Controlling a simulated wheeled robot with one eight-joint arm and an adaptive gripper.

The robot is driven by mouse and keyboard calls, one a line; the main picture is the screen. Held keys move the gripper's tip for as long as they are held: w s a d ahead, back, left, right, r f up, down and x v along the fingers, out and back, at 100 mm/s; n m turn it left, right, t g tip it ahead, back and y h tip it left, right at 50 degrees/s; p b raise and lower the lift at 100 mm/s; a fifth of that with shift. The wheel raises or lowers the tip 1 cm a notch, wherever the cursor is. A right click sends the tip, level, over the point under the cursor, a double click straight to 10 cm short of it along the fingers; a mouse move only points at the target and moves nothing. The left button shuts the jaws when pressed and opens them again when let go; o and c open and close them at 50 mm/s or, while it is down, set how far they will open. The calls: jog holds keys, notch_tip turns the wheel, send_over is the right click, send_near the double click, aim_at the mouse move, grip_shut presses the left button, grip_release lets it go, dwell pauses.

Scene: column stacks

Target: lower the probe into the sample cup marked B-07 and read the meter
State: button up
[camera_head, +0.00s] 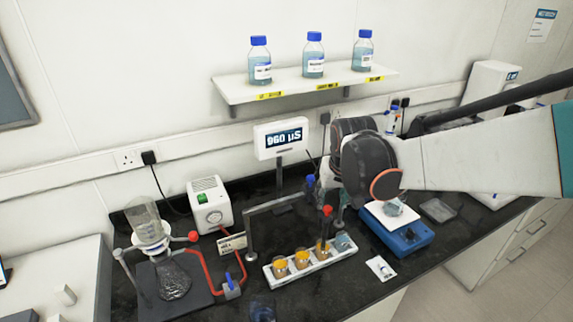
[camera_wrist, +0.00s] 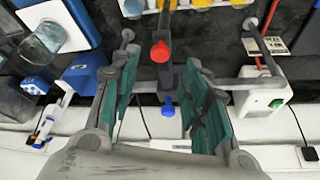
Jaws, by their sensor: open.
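The meter (camera_head: 283,138) stands behind the bench and its display reads 960 µS. A white rack (camera_head: 294,273) holds several cups, including amber ones (camera_head: 301,259); I cannot read B-07 on any of them. The probe holder with a red knob (camera_head: 326,211) hangs over the rack's right part, near the third amber cup; whether its tip is inside is unclear. In the wrist view the red knob (camera_wrist: 160,52) and a blue knob (camera_wrist: 168,110) show between my fingers. My gripper (camera_wrist: 161,58) is open, its teal pads on either side of the holder; contact is unclear.
A grey stand arm (camera_head: 277,202) reaches over the rack from a post. A blue stirrer-like device (camera_head: 397,235) stands right, a white box with a green switch (camera_head: 210,205) and a glass flask (camera_head: 172,280) left. Three blue-capped bottles (camera_head: 314,55) stand on the wall shelf (camera_head: 300,85).

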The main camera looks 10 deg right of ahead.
aim_at(328, 208)
jog(key=b+x, duration=0.1)
jog(key=x, duration=0.5)
jog(key=shift+r, duration=0.1)
